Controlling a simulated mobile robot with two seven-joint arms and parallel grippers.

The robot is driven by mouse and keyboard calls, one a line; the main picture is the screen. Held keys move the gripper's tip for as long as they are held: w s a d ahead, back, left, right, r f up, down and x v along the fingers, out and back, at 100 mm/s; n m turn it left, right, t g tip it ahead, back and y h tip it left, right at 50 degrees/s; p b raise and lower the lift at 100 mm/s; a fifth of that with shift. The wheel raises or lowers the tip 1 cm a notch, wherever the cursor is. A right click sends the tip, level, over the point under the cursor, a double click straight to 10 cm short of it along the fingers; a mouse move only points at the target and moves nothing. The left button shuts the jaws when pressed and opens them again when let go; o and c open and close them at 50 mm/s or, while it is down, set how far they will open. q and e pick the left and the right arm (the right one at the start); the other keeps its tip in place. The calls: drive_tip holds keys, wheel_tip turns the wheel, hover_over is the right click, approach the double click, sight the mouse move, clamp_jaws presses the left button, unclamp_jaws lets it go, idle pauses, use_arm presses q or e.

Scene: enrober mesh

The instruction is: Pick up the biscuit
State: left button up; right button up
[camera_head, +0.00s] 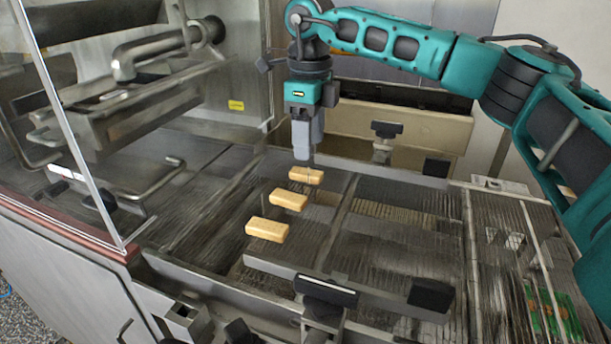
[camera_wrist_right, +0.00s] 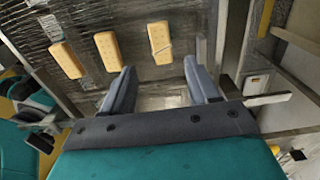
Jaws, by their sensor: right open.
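Three tan rectangular biscuits lie apart in a slanting row on the mesh. The far biscuit (camera_head: 306,176) is nearest my gripper, the middle biscuit (camera_head: 288,199) comes after it, and the near biscuit (camera_head: 266,230) is closest to the camera. My right gripper (camera_head: 308,160) points down, open and empty, at the far biscuit. In the right wrist view, the far biscuit (camera_wrist_right: 160,42) lies just beyond the gap between the open fingers (camera_wrist_right: 158,66). The middle biscuit (camera_wrist_right: 108,51) and near biscuit (camera_wrist_right: 66,59) lie to its left. My left gripper is not in view.
The wire mesh (camera_head: 400,260) has metal rails and crossbars around the biscuits. A clear guard panel (camera_head: 75,130) and a bent metal pipe (camera_head: 155,50) stand at left. A beige housing (camera_head: 420,125) stands behind. Bare mesh lies right of the row.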

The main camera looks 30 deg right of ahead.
sight(309, 172)
drive_tip(key=shift+w+f, duration=0.15)
drive_tip(key=shift+f, duration=3.05)
drive_tip(key=c, duration=0.9)
drive_tip(key=shift+r, duration=0.15)
